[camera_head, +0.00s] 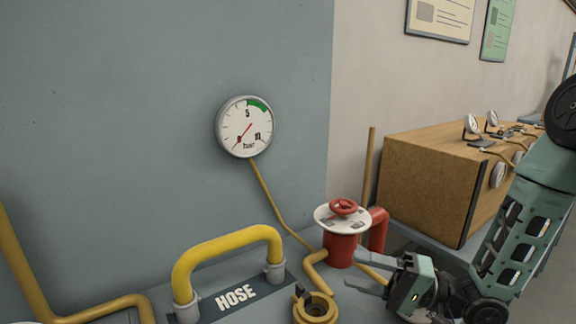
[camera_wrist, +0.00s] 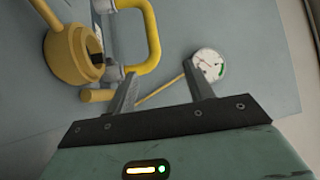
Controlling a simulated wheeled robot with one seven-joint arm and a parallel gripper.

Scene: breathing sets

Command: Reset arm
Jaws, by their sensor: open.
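My gripper (camera_head: 372,273) is at the lower right in the head view, at the end of my green arm, which comes in from the right edge. It is beside the red valve (camera_head: 343,240) with a white disc and a red handwheel on top. In the wrist view my gripper (camera_wrist: 161,88) shows two fingers spread apart with nothing between them. A brass hose fitting (camera_head: 316,307) lies below and left of my gripper in the head view. It also shows at upper left in the wrist view (camera_wrist: 68,58).
A round gauge (camera_head: 245,127) hangs on the grey panel, its red needle pointing lower left. A wooden cabinet (camera_head: 423,182) with several small dials stands right. Yellow pipes run along the left and bottom.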

